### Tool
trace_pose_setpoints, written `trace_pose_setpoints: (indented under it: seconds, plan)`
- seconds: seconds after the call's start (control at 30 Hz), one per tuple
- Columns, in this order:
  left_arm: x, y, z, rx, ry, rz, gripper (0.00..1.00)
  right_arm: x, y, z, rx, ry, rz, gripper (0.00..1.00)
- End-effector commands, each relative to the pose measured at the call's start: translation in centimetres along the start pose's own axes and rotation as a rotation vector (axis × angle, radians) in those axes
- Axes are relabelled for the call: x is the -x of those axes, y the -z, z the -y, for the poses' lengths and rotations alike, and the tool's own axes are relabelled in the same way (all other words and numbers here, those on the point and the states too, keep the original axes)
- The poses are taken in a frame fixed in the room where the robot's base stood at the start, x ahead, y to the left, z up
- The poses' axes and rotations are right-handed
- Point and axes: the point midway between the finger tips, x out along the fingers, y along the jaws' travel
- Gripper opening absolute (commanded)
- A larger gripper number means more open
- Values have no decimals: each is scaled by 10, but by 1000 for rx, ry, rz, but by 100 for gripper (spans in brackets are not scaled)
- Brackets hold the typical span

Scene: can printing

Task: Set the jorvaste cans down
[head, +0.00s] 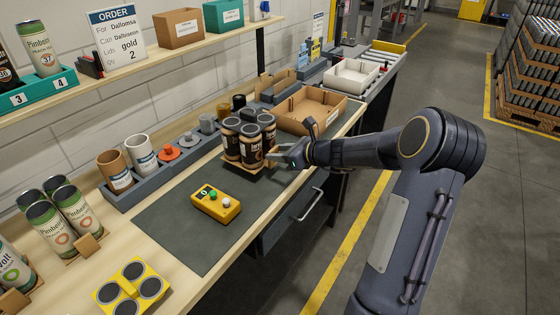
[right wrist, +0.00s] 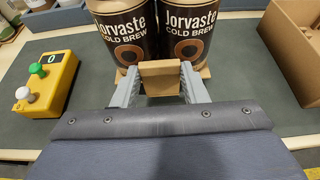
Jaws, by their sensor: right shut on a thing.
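Several Jorvaste cans (head: 249,143), dark brown with tan labels and dark tops, stand upright together on a small carrier at the far end of the dark mat (head: 180,225). Two of the Jorvaste cans (right wrist: 118,30) fill the top of the right wrist view. My right gripper (head: 284,158) reaches in from the right; its fingers (right wrist: 162,88) are shut on the carrier's tan handle block (right wrist: 162,68). A dark shadow shows under the carrier; I cannot tell whether it touches the mat. My left gripper is not in view.
A yellow button box (head: 216,204) sits on the mat nearer me. An open cardboard box (head: 309,108) stands just beyond the cans. A grey holder row (head: 150,187) with cups runs along the mat's left side.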

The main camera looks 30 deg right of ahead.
Motion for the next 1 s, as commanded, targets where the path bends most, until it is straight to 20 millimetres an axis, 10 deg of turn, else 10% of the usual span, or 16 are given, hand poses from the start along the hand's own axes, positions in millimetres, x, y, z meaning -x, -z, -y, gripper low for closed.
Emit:
trace_pose_setpoints:
  seconds: [0.63, 0.67, 0.8, 1.0]
  plan:
    - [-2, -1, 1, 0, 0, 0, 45, -16, 36, 4, 0, 0, 0, 16]
    - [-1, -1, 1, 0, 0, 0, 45, -16, 35, 4, 0, 0, -1, 42]
    - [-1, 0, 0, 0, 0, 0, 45, -16, 35, 4, -1, 0, -1, 60]
    - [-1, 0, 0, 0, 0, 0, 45, -16, 35, 4, -1, 0, -1, 61]
